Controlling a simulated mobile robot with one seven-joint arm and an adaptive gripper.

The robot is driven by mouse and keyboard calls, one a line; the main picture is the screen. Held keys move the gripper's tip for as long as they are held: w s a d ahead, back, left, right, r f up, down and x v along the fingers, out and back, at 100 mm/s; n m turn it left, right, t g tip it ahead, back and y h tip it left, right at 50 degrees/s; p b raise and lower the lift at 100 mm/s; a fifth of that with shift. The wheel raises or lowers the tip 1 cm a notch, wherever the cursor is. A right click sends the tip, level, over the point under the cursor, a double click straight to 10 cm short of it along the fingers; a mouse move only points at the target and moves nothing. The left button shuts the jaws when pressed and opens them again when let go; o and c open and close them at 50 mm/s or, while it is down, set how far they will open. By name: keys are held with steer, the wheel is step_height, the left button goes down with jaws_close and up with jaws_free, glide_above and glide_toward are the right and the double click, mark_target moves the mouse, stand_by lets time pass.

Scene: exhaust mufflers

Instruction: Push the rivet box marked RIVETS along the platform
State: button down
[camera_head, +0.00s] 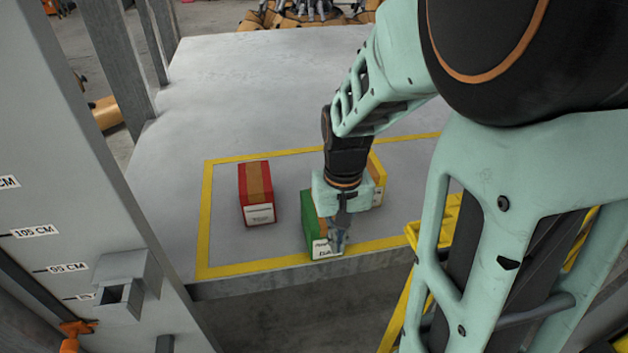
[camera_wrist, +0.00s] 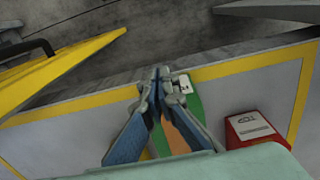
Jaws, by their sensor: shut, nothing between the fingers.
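Three boxes stand on the grey platform (camera_head: 250,80): a red box (camera_head: 257,192) at the left, a green box (camera_head: 314,222) in the middle near the front edge, and a yellow box (camera_head: 378,182) behind my arm. Their labels are too small to read, so I cannot tell which is marked RIVETS. My gripper (camera_head: 338,248) is shut and empty, pointing down at the green box's labelled front end. I cannot tell whether it touches. The wrist view shows the shut fingers (camera_wrist: 160,76) over the green box (camera_wrist: 192,104), with the red box (camera_wrist: 250,128) to the right.
Yellow tape (camera_head: 206,215) outlines the area around the boxes, its front strip running near the platform edge. A grey post with height marks (camera_head: 85,180) stands at the left. Yellow railings (camera_head: 398,315) are at the front right. The platform's back is clear.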

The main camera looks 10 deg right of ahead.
mark_target(331, 252)
steer(key=f, duration=0.3)
steer(key=w+f+b, duration=0.1)
steer(key=f, duration=0.2)
steer(key=w+f, duration=0.1)
steer(key=f, duration=0.2)
steer(key=shift+w+f+b, duration=0.2)
steer(key=shift+w+b, duration=0.05)
steer(key=shift+b, duration=0.1)
steer(key=shift+w, duration=0.65)
steer(key=w, duration=1.1)
steer(key=shift+w+a+p, duration=0.1)
steer(key=shift+p, duration=0.25)
steer(key=shift+s, duration=0.2)
